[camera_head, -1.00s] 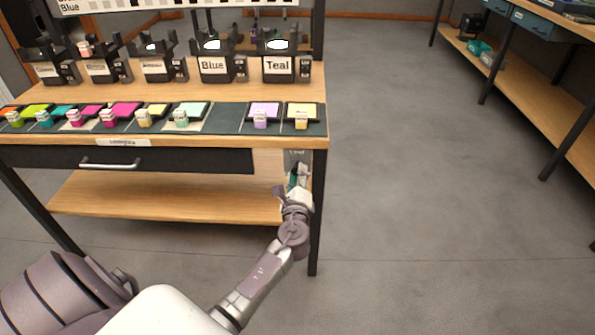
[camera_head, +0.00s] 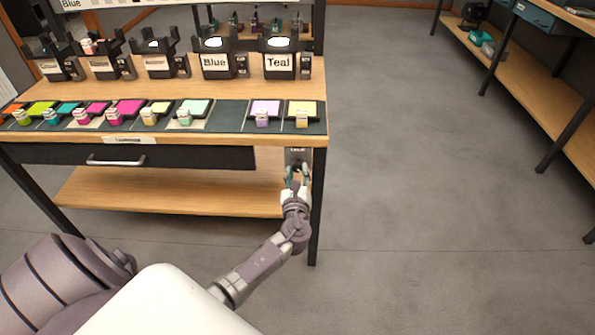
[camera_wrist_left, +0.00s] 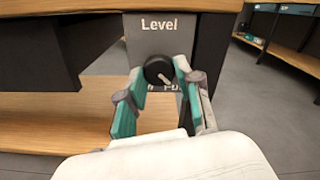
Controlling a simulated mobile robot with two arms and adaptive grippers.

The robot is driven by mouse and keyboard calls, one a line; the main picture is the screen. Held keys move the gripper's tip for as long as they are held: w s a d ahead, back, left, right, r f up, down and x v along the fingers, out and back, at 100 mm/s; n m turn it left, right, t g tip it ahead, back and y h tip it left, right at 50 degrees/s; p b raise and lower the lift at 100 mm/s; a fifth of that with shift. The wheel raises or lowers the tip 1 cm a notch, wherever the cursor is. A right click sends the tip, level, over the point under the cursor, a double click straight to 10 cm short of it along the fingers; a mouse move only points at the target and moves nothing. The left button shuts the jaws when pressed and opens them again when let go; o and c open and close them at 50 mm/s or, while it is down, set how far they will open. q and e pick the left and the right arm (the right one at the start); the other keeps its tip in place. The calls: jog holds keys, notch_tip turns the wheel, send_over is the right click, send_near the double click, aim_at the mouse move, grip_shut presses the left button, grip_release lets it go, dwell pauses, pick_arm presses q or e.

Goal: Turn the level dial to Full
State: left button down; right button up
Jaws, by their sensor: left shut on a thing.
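The level dial (camera_wrist_left: 158,70) is a round black knob on a grey plate (camera_wrist_left: 160,35) marked "Level", under the right end of the table top. Its light pointer slants to the lower right. Lettering below the knob is partly hidden by my fingers, so I cannot read it fully. My left gripper (camera_wrist_left: 159,68) has its teal-padded fingers on both sides of the knob and is shut on it. In the head view, my left gripper (camera_head: 297,178) is at the small plate (camera_head: 298,155) beside the right front table leg. My right gripper is not in view.
A wooden table (camera_head: 290,95) carries colour swatches and black holders, including Blue (camera_head: 216,63) and Teal (camera_head: 279,62). A drawer (camera_head: 150,157) and a lower shelf (camera_head: 170,190) lie left of the dial; a black leg (camera_head: 317,215) stands close right. The floor to the right is clear.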

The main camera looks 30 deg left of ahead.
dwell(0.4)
pick_arm(q)
jog(key=c, duration=0.8)
grip_release()
jog(key=shift+w, duration=0.1)
jog(key=v, duration=1.2)
jog(key=shift+f, duration=0.1)
